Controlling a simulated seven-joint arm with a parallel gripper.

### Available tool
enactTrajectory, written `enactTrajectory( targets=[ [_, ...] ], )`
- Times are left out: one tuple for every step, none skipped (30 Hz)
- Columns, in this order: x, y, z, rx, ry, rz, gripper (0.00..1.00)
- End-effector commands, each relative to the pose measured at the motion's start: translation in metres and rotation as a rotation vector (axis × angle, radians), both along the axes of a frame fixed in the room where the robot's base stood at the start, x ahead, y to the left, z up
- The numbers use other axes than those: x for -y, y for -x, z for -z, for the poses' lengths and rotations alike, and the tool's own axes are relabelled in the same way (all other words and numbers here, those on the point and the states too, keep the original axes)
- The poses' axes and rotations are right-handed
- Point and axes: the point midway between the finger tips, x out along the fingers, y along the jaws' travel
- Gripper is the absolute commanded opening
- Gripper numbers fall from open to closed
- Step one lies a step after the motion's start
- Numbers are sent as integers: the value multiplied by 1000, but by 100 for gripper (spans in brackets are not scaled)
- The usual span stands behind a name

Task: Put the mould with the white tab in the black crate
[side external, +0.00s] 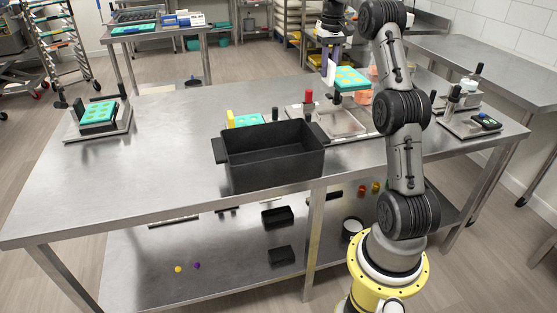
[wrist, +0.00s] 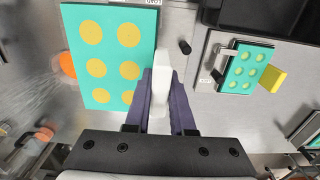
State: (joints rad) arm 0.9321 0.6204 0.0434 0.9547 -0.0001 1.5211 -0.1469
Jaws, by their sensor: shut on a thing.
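The mould with the white tab is a teal slab with yellow round cavities (side external: 350,78); it also shows large in the wrist view (wrist: 112,80). My gripper (side external: 329,72) has purple fingers, which show in the wrist view (wrist: 160,95) shut on the white tab (wrist: 160,78). The mould is held up above the table, over the area of a metal station, behind and right of the crate. The black crate (side external: 272,172) stands on the table near its front edge. Its floor is mostly hidden by its front wall. Part of it shows at the wrist view's upper right (wrist: 290,20).
A teal mould with a yellow tab (side external: 229,117) sits just behind the crate. A metal station (side external: 345,124) with a red-knobbed post (side external: 309,96) is right of it. Another station with a teal mould (side external: 98,112) is at far left. The table's left middle is clear.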

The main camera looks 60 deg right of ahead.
Motion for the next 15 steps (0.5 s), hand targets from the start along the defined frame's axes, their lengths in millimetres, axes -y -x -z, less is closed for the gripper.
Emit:
enactTrajectory(
  targets=[
    [1, -1, -11, 1, 1, 0, 0],
    [1, -1, -16, 1, 3, 0, 0],
    [1, -1, -24, 2, 4, 0, 0],
    [1, 0, -30, 1, 3, 0, 0],
    [1, 0, -34, 2, 2, 0, 0],
    [1, -1, -38, 1, 1, 0, 0],
    [1, -1, -42, 1, 1, 0, 0],
    [1, -1, -45, 1, 1, 0, 0],
    [1, -1, -50, 1, 1, 0, 0],
    [1, -1, -53, 1, 1, 0, 0],
    [1, 0, -57, 1, 1, 0, 0],
    [0, 0, -62, 1, 3, 0, 0],
    [-8, -6, -61, 0, -1, -5, 0],
    [-13, -10, -61, -1, -2, -5, 0],
    [-19, -15, -61, -1, -3, -6, 0]
  ],
)
